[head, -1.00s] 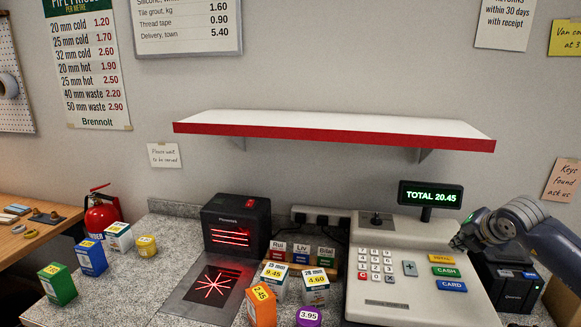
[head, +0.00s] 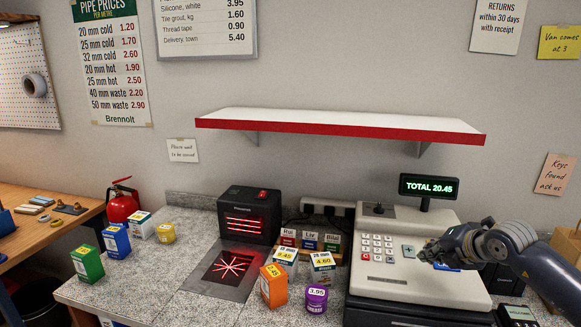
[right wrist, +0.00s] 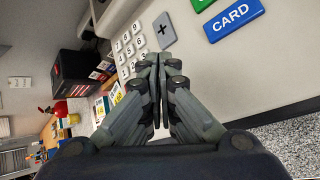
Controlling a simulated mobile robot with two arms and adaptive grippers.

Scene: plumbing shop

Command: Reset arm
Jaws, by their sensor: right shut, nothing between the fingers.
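My right gripper (head: 428,256) is shut and empty. In the head view it is over the right part of the cash register (head: 375,286), in front of the payment buttons. In the right wrist view the closed fingertips (right wrist: 160,62) appear just below the grey plus key (right wrist: 164,30), with the blue CARD button (right wrist: 234,20) beyond to the right. I cannot tell whether the fingers touch the register. The register display (head: 429,187) reads TOTAL 20.45. My left gripper is not in view.
A black scanner (head: 248,216) with a red-lit plate (head: 226,268) stands left of the register. Priced boxes stand near it, including an orange one (head: 274,285) and a purple tub (head: 316,298). A green box (head: 87,263) is at the left. A red-edged shelf (head: 340,130) hangs above.

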